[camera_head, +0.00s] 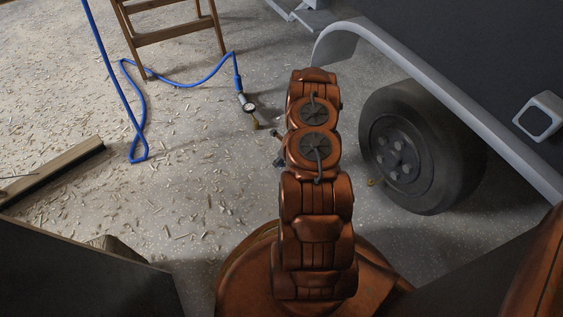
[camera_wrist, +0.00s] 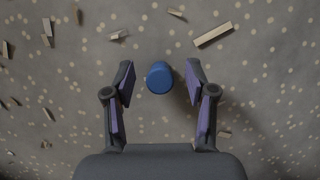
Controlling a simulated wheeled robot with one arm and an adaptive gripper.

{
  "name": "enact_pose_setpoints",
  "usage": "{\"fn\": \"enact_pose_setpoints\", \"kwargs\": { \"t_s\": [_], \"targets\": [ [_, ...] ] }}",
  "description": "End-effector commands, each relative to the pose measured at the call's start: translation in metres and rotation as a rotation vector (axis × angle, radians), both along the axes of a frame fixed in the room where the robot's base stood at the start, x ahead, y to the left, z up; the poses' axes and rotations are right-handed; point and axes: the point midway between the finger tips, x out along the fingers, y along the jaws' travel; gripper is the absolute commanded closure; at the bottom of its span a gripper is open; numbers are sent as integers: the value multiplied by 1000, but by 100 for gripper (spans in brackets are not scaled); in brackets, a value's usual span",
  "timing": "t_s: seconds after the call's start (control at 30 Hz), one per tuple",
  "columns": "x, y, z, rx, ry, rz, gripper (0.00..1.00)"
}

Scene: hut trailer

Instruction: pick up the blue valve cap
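The blue valve cap (camera_wrist: 160,78) shows in the wrist view as a short blue cylinder. It lies between the two fingers of my gripper (camera_wrist: 160,65), with a visible gap on each side. The fingers have purple inner pads and stand open. Whether the cap is at fingertip height or lower on the floor is hard to tell. In the head view my copper-coloured arm hides most of the gripper, and I cannot make out the cap there.
Wood chips litter the concrete floor (camera_head: 190,190). A trailer wheel (camera_head: 425,150) stands close right of my arm under a grey fender (camera_head: 440,80).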

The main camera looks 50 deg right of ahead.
Motion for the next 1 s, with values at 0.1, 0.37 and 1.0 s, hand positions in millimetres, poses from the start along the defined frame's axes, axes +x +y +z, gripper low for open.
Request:
{"fn": "enact_pose_setpoints", "kwargs": {
  "t_s": [0.1,0.37,1.0],
  "targets": [
    [0,0,0,0,0,0,56],
    [0,0,0,0,0,1,83],
    [0,0,45,-1,-1,0,89]
  ]
}}
